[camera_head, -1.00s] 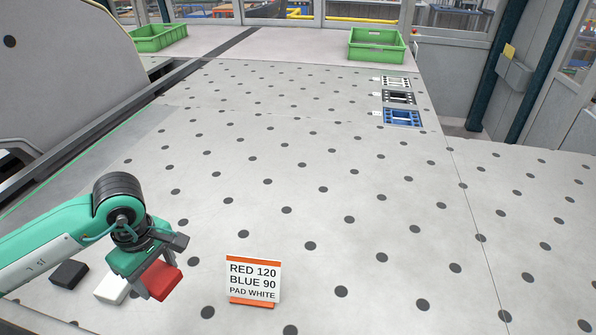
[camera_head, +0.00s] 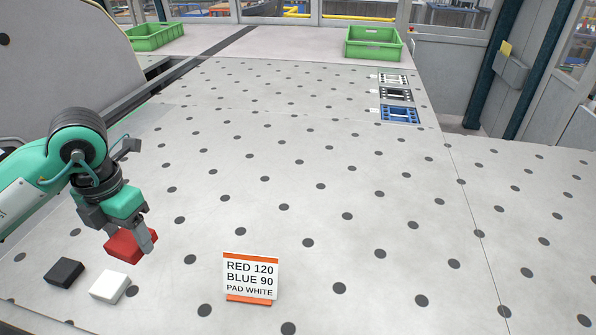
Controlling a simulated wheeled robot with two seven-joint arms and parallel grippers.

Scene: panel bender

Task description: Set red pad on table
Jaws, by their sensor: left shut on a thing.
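The red pad (camera_head: 124,247) is a small red block at the left of the head view. My left gripper (camera_head: 129,241) is shut on it, with one finger visible on its right side. The pad appears raised over the dotted table (camera_head: 300,190), but its exact height cannot be told. My left arm comes in from the left edge. My right gripper is not in view.
A black pad (camera_head: 64,272) and a white pad (camera_head: 110,287) lie on the table below the gripper. A sign (camera_head: 250,278) stands at the front. Blue, black and white frames (camera_head: 399,115) lie at the far right, near a green crate (camera_head: 374,44). The table's middle is clear.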

